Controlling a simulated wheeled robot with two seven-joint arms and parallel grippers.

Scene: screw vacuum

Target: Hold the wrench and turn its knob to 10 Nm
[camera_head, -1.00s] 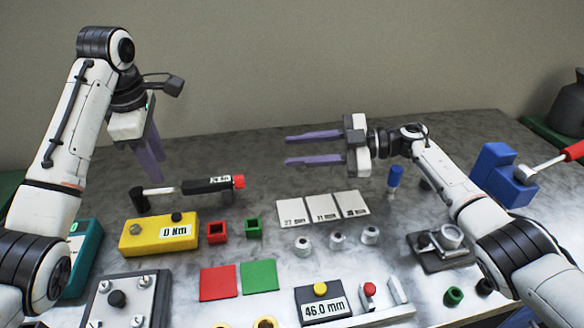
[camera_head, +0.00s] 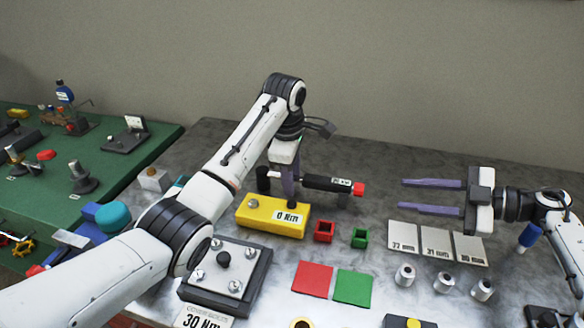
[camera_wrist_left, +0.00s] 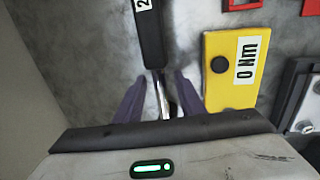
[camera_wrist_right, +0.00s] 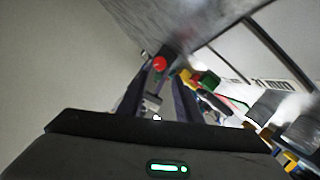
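The wrench lies near the back of the table, with a black labelled handle (camera_head: 328,184) and a red knob (camera_head: 358,189) at its right end. My left gripper (camera_head: 290,196) points down at the wrench's metal shaft. In the left wrist view its fingers (camera_wrist_left: 160,90) stand on both sides of the shaft (camera_wrist_left: 163,95), with gaps showing, so it is open. My right gripper (camera_head: 402,195) is open and empty, pointing left toward the red knob, a short distance away. In the right wrist view the knob (camera_wrist_right: 160,63) appears between the fingers, beyond their tips.
A yellow meter (camera_head: 272,216) reading 0 Nm stands in front of the wrench. Red (camera_head: 324,231) and green (camera_head: 360,237) open boxes stand before the handle. Labelled plates (camera_head: 437,243) lie below my right gripper. A green side table (camera_head: 60,195) with tools is at left.

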